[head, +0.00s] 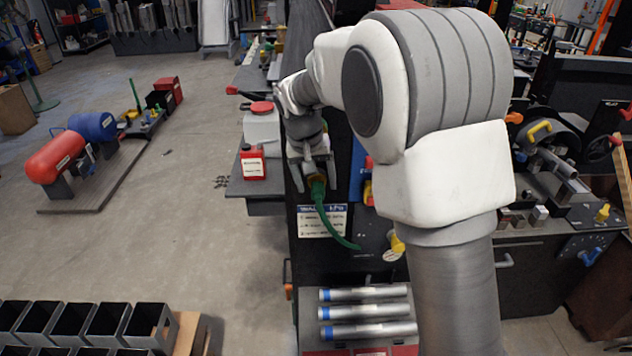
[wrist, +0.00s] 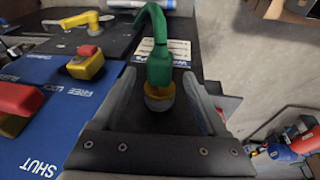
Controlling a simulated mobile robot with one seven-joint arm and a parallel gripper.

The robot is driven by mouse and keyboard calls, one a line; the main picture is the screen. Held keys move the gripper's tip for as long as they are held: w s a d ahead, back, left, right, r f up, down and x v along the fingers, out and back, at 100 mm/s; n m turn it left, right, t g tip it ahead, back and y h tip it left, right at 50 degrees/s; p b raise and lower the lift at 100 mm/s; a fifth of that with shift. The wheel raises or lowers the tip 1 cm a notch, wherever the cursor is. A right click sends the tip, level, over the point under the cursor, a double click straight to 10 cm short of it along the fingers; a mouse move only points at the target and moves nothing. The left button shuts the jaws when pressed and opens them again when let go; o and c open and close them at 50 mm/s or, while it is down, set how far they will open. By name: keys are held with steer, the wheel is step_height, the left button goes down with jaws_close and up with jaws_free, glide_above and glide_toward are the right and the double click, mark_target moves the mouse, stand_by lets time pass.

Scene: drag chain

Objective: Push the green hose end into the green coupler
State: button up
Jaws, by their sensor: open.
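The green hose (head: 331,222) hangs from beneath my gripper (head: 311,168) in the head view and curves down to the right across the black panel front. In the wrist view, the green hose end (wrist: 168,62) stands between the two spread fingers of my gripper (wrist: 159,78), with visible gaps on both sides. A yellow-gold ring (wrist: 159,98) shows at its near end. The hose bends over to the left at the far end. I cannot make out a separate green coupler, nor tell whether the ring belongs to it.
A blue panel marked SHUT (wrist: 50,140) lies left in the wrist view, with a red handle (wrist: 18,100) and a yellow-red button (wrist: 88,62). Silver tubes (head: 365,311) lie below the panel. Open floor (head: 190,220) lies left.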

steer(key=shift+f, duration=0.15)
steer(key=shift+c, duration=0.3)
jaws_close()
stand_by(0.6)
